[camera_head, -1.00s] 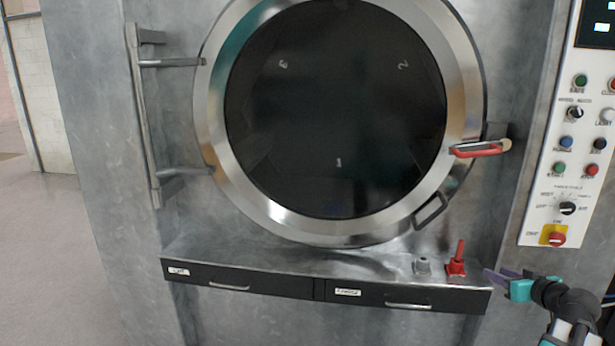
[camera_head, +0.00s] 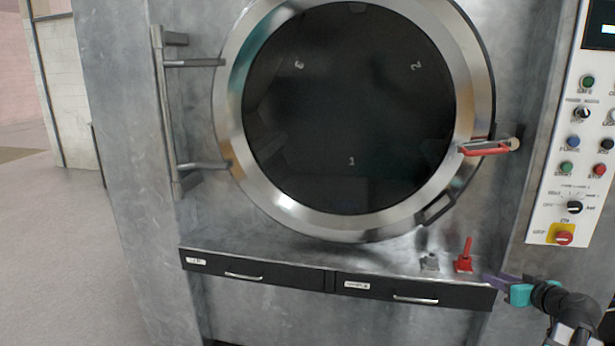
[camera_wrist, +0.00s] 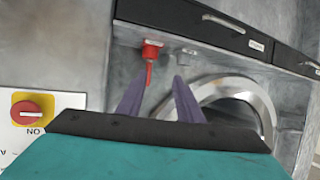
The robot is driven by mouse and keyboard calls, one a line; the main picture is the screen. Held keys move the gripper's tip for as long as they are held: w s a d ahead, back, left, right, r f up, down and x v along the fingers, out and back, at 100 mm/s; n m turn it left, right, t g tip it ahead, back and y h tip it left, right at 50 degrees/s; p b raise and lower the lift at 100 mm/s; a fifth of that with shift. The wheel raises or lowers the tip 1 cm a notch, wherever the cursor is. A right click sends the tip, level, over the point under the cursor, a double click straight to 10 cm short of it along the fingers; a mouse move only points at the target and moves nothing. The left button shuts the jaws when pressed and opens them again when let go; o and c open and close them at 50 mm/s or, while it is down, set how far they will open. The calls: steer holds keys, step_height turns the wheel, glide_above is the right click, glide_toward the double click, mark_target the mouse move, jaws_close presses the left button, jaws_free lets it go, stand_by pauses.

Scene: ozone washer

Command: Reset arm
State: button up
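My gripper (camera_head: 500,280) is at the lower right in the head view, low in front of the washer, near the right end of the ledge. In the wrist view its two purple fingers (camera_wrist: 158,100) stand apart with nothing between them. The wrist camera picture is turned, with the washer's drawers at the top. The red lever (camera_head: 464,256) stands on the ledge just left of my gripper in the head view; it also shows beyond the fingers in the wrist view (camera_wrist: 149,62).
The round washer door (camera_head: 235,120) is shut, with a red handle (camera_head: 484,148) at its right. Two black drawers (camera_head: 300,280) are shut below. A control panel (camera_head: 545,205) with buttons and a red knob (camera_head: 564,238) is at the right. Open floor (camera_head: 50,250) lies at the left.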

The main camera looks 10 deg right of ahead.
steer(key=w+a+f+n+g+y, duration=0.25)
steer(key=w+a+f, duration=0.25)
steer(key=a+f, duration=0.75)
steer(key=w+a+f+n+g+y, duration=0.15)
steer(key=w+a+f+y, duration=0.25)
steer(key=a+f, duration=0.9)
steer(key=s+a+f+g, duration=0.2)
steer(key=a+f, duration=0.2)
steer(key=a, duration=0.3)
steer(key=s+a+f+g, duration=0.15)
steer(key=a+f, duration=0.25)
steer(key=a, duration=0.4)
steer(key=s+a+f+n+g, duration=0.2)
steer(key=s+a+f+g, duration=0.4)
steer(key=s+a+f, duration=0.85)
steer(key=s+f+g+h, duration=0.2)
steer(key=s+f+g, duration=0.3)
steer(key=s, duration=0.9)
steer(key=s+d+f+m+h, duration=0.1)
steer(key=s+d+m+h, duration=0.2)
steer(key=s+d+m, duration=0.2)
steer(key=shift+d, duration=0.8)
